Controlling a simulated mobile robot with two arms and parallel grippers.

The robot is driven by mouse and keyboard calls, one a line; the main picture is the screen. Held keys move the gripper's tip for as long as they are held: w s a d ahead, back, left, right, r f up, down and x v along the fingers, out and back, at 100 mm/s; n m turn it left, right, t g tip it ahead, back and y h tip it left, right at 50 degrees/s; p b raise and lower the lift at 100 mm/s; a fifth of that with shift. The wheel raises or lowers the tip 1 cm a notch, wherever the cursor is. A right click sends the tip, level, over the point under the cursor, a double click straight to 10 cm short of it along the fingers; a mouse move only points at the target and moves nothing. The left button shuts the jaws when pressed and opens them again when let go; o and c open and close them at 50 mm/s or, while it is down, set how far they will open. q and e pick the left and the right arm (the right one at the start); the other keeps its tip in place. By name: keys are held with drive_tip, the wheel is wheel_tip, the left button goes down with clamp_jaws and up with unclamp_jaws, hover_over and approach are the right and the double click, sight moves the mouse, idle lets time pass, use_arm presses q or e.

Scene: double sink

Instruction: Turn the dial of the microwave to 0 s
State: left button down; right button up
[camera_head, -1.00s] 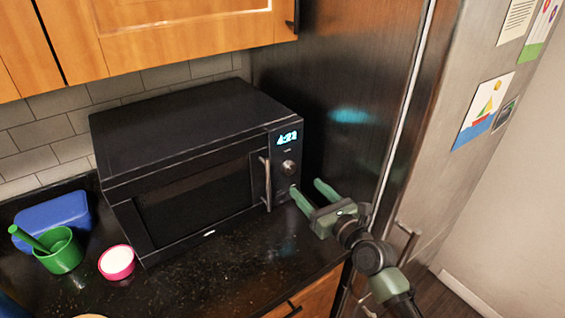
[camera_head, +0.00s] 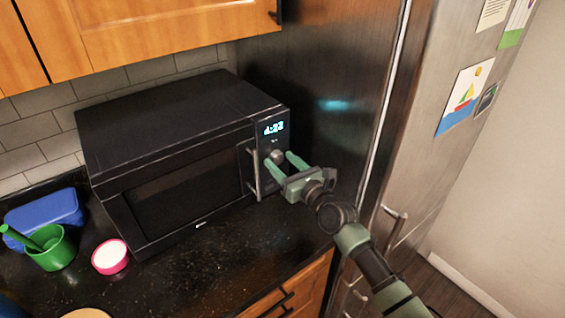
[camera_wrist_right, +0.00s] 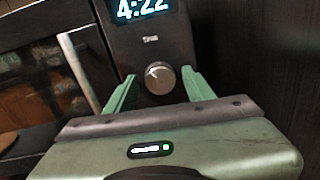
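The black microwave (camera_head: 180,150) stands on the dark counter with its door closed. Its round silver dial (camera_head: 277,157) is on the panel at the right, below the lit display (camera_head: 273,128). The right wrist view shows the dial (camera_wrist_right: 160,78) and the display (camera_wrist_right: 143,8) reading 4:22. My right gripper (camera_head: 279,160) is open in front of the panel. In the right wrist view its green fingers (camera_wrist_right: 158,88) are spread to the left and right of the dial, with gaps on both sides. My left gripper is not in view.
The microwave's vertical door handle (camera_head: 254,172) is just left of my right gripper. A tall dark fridge (camera_head: 330,90) stands close on the right. A green cup (camera_head: 55,252), a blue container (camera_head: 48,210) and a pink bowl (camera_head: 110,258) sit on the counter at the left.

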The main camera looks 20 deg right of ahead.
clamp_jaws()
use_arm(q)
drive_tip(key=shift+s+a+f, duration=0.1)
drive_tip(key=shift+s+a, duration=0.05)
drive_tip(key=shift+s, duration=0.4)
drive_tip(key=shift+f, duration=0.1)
use_arm(e)
drive_tip(key=shift+n, duration=0.3)
